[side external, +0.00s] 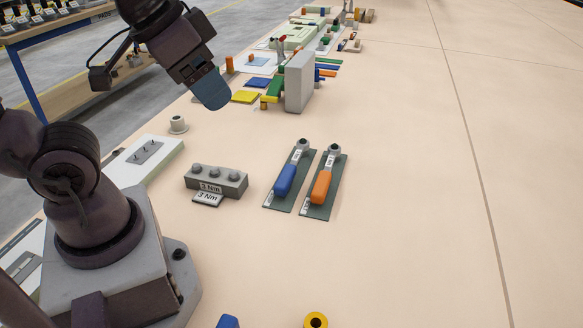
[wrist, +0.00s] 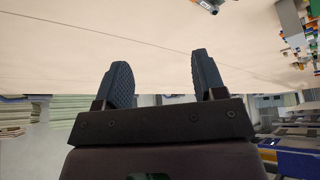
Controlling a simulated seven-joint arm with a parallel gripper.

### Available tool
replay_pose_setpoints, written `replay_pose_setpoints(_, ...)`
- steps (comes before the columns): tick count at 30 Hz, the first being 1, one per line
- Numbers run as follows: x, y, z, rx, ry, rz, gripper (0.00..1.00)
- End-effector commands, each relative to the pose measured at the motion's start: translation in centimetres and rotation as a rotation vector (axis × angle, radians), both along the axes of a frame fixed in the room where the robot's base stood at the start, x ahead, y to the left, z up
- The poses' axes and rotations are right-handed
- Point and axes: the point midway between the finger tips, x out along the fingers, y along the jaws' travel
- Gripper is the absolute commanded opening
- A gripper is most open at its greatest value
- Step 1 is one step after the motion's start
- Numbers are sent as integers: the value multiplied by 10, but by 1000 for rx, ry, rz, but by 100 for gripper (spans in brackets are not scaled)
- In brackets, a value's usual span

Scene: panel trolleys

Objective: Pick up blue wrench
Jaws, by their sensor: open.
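The blue wrench (side external: 286,178) has a blue handle and a grey ratchet head. It lies on a dark green mat (side external: 273,203) in the middle of the table. An orange-handled wrench (side external: 321,186) lies on its own mat just to its right. My gripper (side external: 213,95) is raised behind and to the left of the wrenches, apart from both. In the wrist view my gripper (wrist: 160,78) has its two dark ribbed fingers spread with nothing between them. A part of a wrench-like tool (wrist: 210,5) shows at the top edge there; its handle colour is unclear.
A grey block with several knobs and a "3 Nm" label (side external: 215,181) stands left of the blue wrench. An upright grey panel (side external: 299,82) and coloured parts stand behind. A yellow ring (side external: 315,320) lies at the front edge. The table's right side is clear.

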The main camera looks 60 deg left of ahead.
Motion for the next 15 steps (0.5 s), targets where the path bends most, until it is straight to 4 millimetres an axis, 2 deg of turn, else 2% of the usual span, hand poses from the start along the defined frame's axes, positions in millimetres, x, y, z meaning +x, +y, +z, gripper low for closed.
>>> replay_pose_setpoints(4, 2, 5, -7, 0, 38, 24, 64)
replay_pose_setpoints(8, 11, 15, -30, 18, 162, 59, 64)
replay_pose_setpoints(11, 25, 35, -53, 100, 273, 44, 64)
replay_pose_setpoints(15, 48, 68, -88, 271, 404, -140, 64)
